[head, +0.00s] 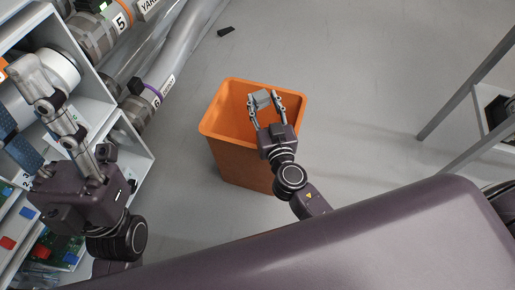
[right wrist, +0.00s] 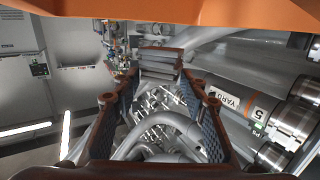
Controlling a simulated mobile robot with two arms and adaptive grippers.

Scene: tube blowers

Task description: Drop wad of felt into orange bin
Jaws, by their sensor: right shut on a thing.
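The orange bin (head: 236,172) stands on the floor in the middle of the head view, its open top facing up. My right gripper (head: 264,97) is over the bin's opening, near its far rim. It is shut on a small grey wad of felt (head: 262,99), held between the fingertips. In the right wrist view the wad (right wrist: 160,60) shows between the far ends of the fingers. My left gripper (head: 42,88) is at the left by the shelf; its jaw state is unclear. The inside bottom of the bin is mostly hidden.
A white shelf unit (head: 122,130) with tubes and small parts stands at the left. Large grey pipes with numbered labels (head: 122,22) run behind it. A metal frame rack (head: 470,90) is at the right. A small dark object (head: 225,31) lies on the otherwise clear floor.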

